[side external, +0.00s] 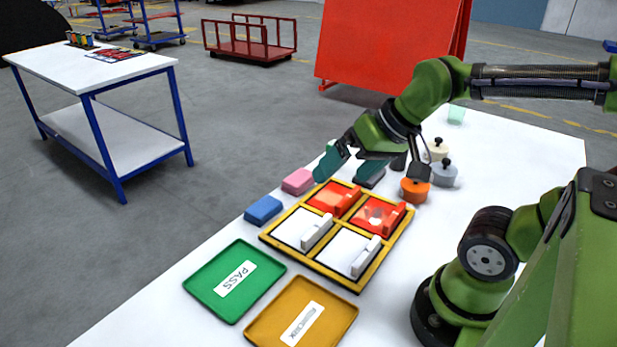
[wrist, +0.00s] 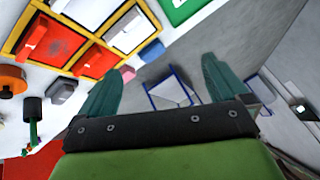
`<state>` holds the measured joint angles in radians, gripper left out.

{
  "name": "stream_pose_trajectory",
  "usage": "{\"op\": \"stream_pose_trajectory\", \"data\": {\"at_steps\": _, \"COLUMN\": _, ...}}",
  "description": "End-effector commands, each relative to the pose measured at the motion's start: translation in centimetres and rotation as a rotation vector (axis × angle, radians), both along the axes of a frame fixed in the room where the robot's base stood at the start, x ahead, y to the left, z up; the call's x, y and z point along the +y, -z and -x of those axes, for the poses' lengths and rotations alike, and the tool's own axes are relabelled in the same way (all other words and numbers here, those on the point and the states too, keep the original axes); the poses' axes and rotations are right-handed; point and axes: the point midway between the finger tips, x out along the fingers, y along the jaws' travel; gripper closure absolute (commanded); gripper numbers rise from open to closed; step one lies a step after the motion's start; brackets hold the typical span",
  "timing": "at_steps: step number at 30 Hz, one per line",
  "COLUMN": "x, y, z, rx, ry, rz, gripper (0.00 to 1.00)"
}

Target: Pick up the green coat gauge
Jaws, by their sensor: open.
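My gripper (side external: 347,172) is open and empty, held above the far end of the yellow-framed tray in the side view. Its two teal fingers are spread wide in the wrist view (wrist: 160,82), with nothing between them but the distant floor and a table. I cannot make out the green coat gauge for certain. Another pale green translucent block (side external: 456,114) lies at the far edge of the white table.
The yellow-framed tray (side external: 290,254) has red and white panels with handles. Near it are blue (side external: 263,210) and pink (side external: 298,181) blocks, an orange knobbed cylinder (side external: 415,191), and grey and cream ones. Green PASS (side external: 203,280) and amber (side external: 340,318) trays lie in front.

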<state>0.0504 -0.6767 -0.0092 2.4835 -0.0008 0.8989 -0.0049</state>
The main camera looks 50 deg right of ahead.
Motion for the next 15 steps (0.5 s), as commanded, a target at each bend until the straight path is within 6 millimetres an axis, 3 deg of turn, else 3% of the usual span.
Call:
{"op": "stream_pose_trajectory", "data": {"at_steps": 2, "x": 0.93, "y": -0.38, "z": 0.75, "rx": -0.031, "ry": -0.034, "rz": 0.003, "gripper": 0.02}}
{"op": "stream_pose_trajectory", "data": {"at_steps": 6, "x": 1.51, "y": -1.02, "z": 0.95, "rx": -0.057, "ry": -0.056, "rz": 0.005, "gripper": 0.21}}
{"op": "stream_pose_trajectory", "data": {"at_steps": 15, "x": 1.46, "y": -1.03, "z": 0.90, "rx": -0.055, "ry": -0.054, "rz": 0.004, "gripper": 0.21}}
